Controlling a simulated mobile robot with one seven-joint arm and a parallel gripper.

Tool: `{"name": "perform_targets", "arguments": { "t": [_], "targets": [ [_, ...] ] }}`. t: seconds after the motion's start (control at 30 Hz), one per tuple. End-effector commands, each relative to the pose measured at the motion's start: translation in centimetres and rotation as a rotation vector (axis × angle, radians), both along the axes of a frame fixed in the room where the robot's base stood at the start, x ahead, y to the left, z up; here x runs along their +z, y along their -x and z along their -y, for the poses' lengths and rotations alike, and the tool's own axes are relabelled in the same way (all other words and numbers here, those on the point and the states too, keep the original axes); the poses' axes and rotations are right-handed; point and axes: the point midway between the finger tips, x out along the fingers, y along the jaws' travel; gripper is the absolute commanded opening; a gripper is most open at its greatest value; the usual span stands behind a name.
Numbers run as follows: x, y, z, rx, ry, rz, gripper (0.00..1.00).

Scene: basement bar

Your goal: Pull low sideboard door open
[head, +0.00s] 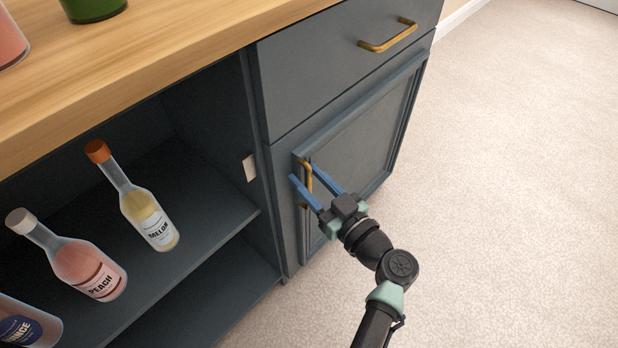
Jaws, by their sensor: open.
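The low sideboard door (366,137) is a dark blue-grey framed panel below a drawer, and it looks closed. Its brass handle (304,171) is upright near the door's left edge. My gripper (302,176) has its two blue fingers open at the handle, one on each side of it as seen from here. I cannot tell whether either finger touches the handle. The fingers and the gripper body hide part of the handle and the lower left of the door.
The drawer (345,60) above has a brass handle (388,36). Open shelves at left hold a melon bottle (154,217), a peach bottle (88,268) and another bottle (22,322). More bottles stand on the wooden top (170,50). Carpeted floor (510,190) at right is clear.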

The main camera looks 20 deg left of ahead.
Motion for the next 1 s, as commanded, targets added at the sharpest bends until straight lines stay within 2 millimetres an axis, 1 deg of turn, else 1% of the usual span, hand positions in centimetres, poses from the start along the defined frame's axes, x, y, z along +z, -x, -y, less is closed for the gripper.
{"name": "perform_targets", "arguments": {
  "t": [0.07, 0.1, 0.17, 0.3, 0.33, 1.0],
  "targets": [
    [0.01, 0.01, 0.01, 0.0, 0.0, 0.0, 0.44],
    [0.01, 0.01, 0.01, 0.0, 0.0, 0.0, 0.37],
    [0.01, 0.0, 0.02, 0.0, 0.0, 0.0, 0.26],
    [0.01, 0.01, 0.03, 0.0, 0.0, 0.0, 0.01],
    [0.01, 0.01, 0.04, 0.0, 0.0, 0.0, 0.0],
    [0.0, 0.02, 0.05, 0.0, 0.0, 0.0, 0.0]
  ]
}}
